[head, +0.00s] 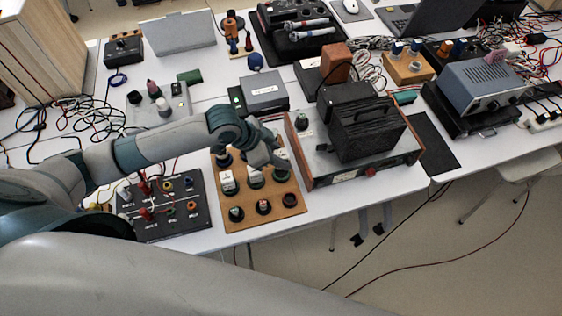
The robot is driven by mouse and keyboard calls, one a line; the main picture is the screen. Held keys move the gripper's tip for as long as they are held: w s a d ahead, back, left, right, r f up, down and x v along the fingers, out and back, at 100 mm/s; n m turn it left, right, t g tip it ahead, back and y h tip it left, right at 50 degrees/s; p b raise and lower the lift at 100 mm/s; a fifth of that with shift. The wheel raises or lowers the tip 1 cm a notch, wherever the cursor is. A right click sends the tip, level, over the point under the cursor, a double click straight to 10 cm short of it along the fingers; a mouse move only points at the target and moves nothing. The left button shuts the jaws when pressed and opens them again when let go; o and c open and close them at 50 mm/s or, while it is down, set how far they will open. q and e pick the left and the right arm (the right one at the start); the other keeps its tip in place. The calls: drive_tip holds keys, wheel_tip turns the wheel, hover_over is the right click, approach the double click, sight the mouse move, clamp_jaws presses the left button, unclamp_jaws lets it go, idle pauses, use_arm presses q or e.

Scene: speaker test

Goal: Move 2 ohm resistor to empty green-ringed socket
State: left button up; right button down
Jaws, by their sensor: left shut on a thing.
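A wooden board (246,222) with several round sockets and labelled resistors lies near the table's front edge. My left gripper (277,163) is over its back right part, shut on a resistor that the fingers mostly hide. Labelled resistors (228,182) and (254,175) stand upright in the middle row. The front row has three dark-ringed sockets, including a front right socket (290,200) that looks empty. The resistor labels are too small to read, and I cannot tell for certain which socket has a green ring. My right gripper is not in view.
A black panel (177,222) with coloured terminals lies left of the board. A large box-shaped instrument (365,130) stands close on its right. A grey box (263,92) sits behind. Loose cables lie at the left. A bare strip of table (345,198) is at the front right.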

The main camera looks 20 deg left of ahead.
use_arm(q)
drive_tip(key=shift+f, duration=0.15)
wheel_tip(320, 180, down, 3)
drive_tip(key=shift+r+p, duration=0.2)
drive_tip(key=shift+p, duration=0.45)
drive_tip(key=shift+f, duration=0.6)
drive_tip(key=shift+f, duration=0.35)
drive_tip(key=o, duration=1.1)
drive_tip(key=shift+r, duration=0.1)
